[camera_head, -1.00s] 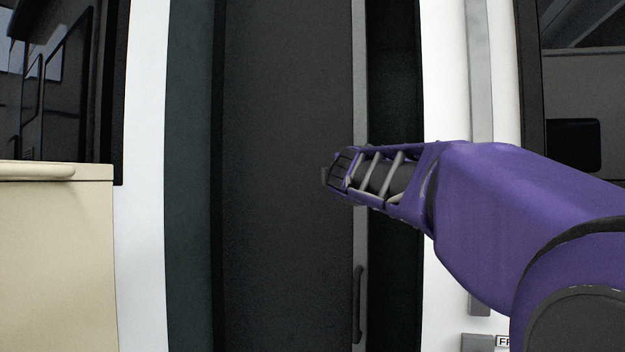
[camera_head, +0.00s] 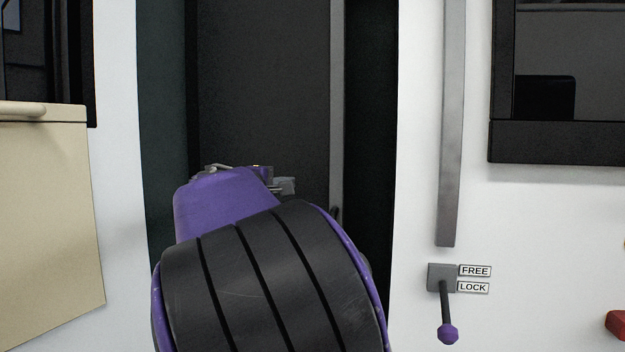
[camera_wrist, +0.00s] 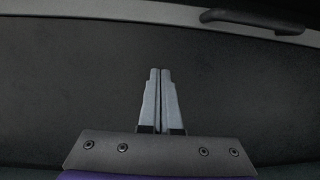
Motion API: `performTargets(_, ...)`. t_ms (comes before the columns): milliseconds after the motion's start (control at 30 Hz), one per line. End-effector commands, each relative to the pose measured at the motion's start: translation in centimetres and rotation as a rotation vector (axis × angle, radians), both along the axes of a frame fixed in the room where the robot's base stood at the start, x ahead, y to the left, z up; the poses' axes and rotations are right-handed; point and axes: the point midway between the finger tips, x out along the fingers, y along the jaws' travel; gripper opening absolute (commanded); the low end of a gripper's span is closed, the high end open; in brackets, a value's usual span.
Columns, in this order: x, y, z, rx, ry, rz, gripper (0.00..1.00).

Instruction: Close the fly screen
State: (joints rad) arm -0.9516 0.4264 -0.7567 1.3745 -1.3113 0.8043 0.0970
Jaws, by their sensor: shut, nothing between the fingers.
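The fly screen is a dark panel (camera_head: 265,95) in the doorway, with a grey edge bar (camera_head: 337,95) down its right side. A dark open strip (camera_head: 370,120) lies between this bar and the right door frame. The screen's dark handle (camera_head: 335,214) is mostly hidden behind my arm; in the wrist view the handle (camera_wrist: 253,20) shows at upper right on the grey bar (camera_wrist: 120,12). My gripper (camera_head: 286,187) is before the screen, left of the bar. In the wrist view its fingers (camera_wrist: 161,75) are together and empty, apart from the handle.
Right of the doorway, a lever (camera_head: 446,308) with a purple knob hangs downward beside FREE and LOCK labels. A grey vertical rail (camera_head: 453,130) is above it. A beige cabinet (camera_head: 45,200) stands at left. A red object (camera_head: 618,323) shows at the right edge.

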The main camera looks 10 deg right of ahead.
Motion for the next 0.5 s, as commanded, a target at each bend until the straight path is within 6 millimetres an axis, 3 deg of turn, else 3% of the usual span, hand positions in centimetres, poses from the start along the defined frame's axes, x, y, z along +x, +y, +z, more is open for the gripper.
performTargets(100,-0.7,1.3,0.4,-0.023,-0.041,-0.03,0.0)
performTargets(267,-0.5,1.2,0.8,-0.029,-0.058,-0.046,0.0)
performTargets(500,2.8,-1.4,0.9,-0.031,-0.056,-0.047,0.0)
